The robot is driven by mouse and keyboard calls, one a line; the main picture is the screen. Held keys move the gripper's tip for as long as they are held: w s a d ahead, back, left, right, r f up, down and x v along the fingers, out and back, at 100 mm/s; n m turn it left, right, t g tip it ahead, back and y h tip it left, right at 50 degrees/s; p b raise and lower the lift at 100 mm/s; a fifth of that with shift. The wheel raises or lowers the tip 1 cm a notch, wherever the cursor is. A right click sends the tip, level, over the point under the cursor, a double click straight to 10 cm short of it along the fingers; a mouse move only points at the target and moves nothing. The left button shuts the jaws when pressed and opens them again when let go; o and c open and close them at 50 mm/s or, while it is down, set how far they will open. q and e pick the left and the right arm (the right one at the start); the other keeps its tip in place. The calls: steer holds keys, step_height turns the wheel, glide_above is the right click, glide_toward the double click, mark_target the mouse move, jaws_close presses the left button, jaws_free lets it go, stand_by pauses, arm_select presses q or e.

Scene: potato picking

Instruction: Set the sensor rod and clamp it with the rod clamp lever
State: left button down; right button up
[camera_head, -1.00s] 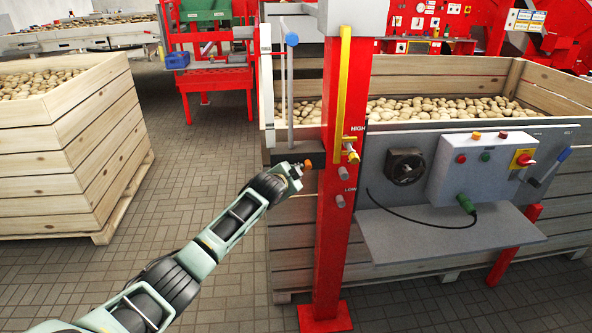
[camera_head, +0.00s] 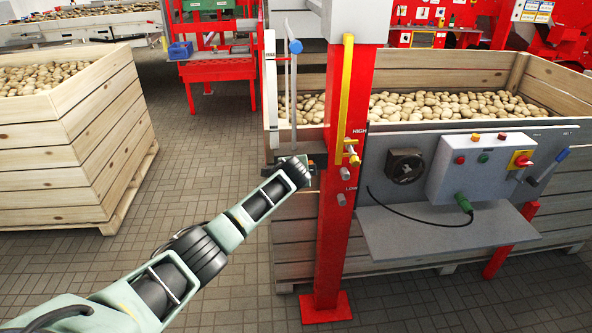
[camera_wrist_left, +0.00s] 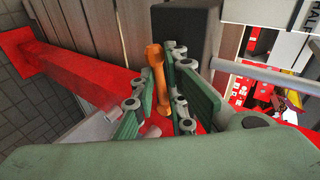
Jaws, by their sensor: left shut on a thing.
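The sensor rod (camera_head: 292,95) is a thin grey rod with a blue ball on top, standing upright beside a white scale (camera_head: 270,90) left of the red post (camera_head: 340,200). My left gripper (camera_head: 309,171) is at the foot of the rod, next to the post. In the left wrist view, the rod clamp lever (camera_wrist_left: 155,62) is orange and lies between the green finger pads of my left gripper (camera_wrist_left: 160,95), which is shut on it. A dark clamp block (camera_wrist_left: 185,30) is just beyond. The head view hides the lever behind the gripper. My right gripper is not in view.
A yellow bar (camera_head: 344,90) runs down the post, with pegs near the HIGH and LOW labels. A control box (camera_head: 470,168) and grey shelf (camera_head: 450,240) are to the right. A wooden potato crate (camera_head: 70,150) stands left, with clear floor between.

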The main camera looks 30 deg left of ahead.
arm_select(q)
steer(key=shift+r, duration=0.1)
steer(key=c, duration=1.8)
jaws_free()
steer(key=v, duration=1.2)
